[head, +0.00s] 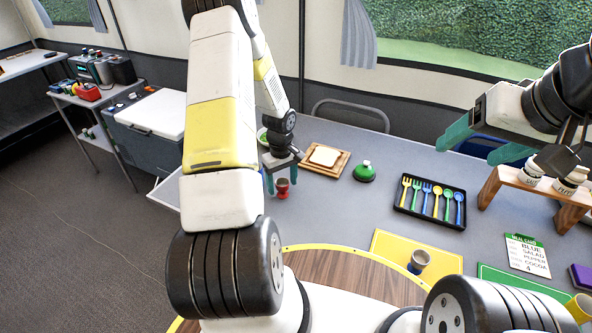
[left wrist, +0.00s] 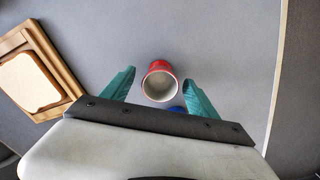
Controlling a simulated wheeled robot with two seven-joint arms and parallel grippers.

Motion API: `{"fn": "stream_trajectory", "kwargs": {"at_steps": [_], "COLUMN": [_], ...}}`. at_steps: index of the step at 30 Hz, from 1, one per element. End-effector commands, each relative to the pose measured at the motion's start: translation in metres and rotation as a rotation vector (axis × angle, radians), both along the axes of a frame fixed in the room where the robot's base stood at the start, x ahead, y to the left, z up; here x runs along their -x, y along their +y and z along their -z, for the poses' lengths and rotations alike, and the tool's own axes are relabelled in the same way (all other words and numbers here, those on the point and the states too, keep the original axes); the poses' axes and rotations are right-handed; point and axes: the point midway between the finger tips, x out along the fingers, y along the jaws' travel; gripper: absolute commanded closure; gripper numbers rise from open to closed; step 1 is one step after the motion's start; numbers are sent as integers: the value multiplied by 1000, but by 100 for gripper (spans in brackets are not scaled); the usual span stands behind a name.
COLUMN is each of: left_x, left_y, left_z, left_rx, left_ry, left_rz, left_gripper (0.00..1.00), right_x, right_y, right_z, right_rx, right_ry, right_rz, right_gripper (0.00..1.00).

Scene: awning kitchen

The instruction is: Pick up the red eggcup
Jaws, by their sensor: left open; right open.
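The red eggcup (head: 282,190) stands on the grey table, just below my left gripper (head: 282,182) in the head view. In the left wrist view the red eggcup (left wrist: 160,80) shows its red rim and pale hollow inside. My left gripper (left wrist: 160,92) is open, with one teal finger on each side of the eggcup and a gap to each. I cannot tell whether the fingertips reach down to its height. My right gripper (head: 482,145) is open and empty at the upper right, near the wooden rack.
A slice of bread on a wooden board (head: 342,170) lies right of the eggcup. A green-topped item (head: 365,171), a black cutlery tray (head: 408,207), a wooden rack (head: 489,188) and a cup (head: 419,261) on a yellow mat (head: 390,245) stand further right. A blue thing (left wrist: 177,109) shows beside the eggcup.

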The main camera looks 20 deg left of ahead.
Motion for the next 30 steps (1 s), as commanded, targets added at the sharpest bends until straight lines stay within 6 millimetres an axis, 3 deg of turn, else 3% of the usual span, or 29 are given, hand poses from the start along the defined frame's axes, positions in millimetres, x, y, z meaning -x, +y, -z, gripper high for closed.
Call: {"fn": "stream_trajectory", "kwargs": {"at_steps": [6,16,25,30], "left_x": [0,0,0,-1], "left_y": [0,0,0,1], "left_z": [0,0,-2,-14], "left_rx": [-1,-1,-1,-2], "left_ry": [-1,-1,-1,-2], "left_rz": [0,1,1,1], "left_gripper": [33,98,98,98], "right_x": [0,0,0,0], "right_y": [0,0,0,0], "right_z": [0,0,0,0], "right_rx": [0,0,0,0], "right_ry": [0,0,0,0], "right_rz": [0,0,0,0], "right_gripper": [28,28,28,28]}}
